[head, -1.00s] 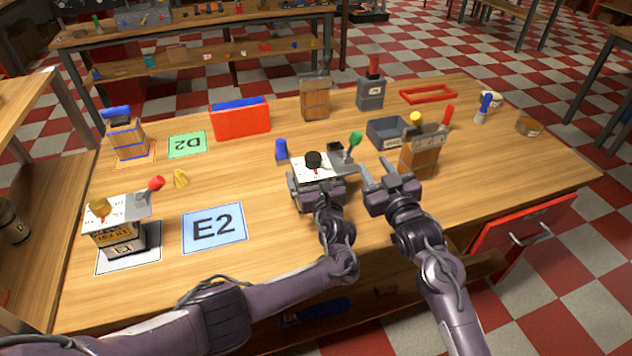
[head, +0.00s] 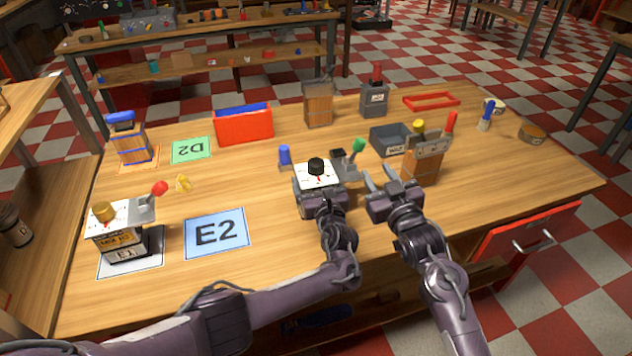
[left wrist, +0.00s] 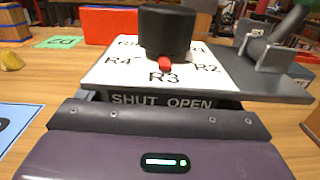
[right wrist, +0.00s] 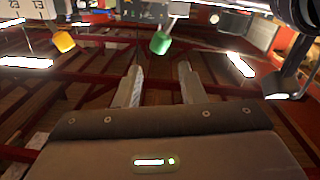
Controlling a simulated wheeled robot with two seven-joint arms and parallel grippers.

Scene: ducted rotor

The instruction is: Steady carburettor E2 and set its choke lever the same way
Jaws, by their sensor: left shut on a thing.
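The unit with a white top plate, black knob and green-tipped lever (head: 358,146) stands right of the blue E2 card (head: 216,233), not on it. My left gripper (head: 320,200) is shut on its near side. In the left wrist view its black knob (left wrist: 166,35) has a red pointer toward R3, above a "SHUT OPEN" label (left wrist: 163,103). The grey lever bracket (left wrist: 275,60) leans at the right. My right gripper (head: 377,185) is open and empty, right of this unit; the green tip (right wrist: 160,42) shows beyond its fingers. Unit E1 (head: 120,235) with yellow knob and red-tipped lever stands far left.
A wooden unit with yellow and red tips (head: 425,160) stands close right of my right gripper. A red bin (head: 243,125), the green D2 card (head: 191,149) and a yellow piece (head: 183,183) are farther left. The front middle is clear.

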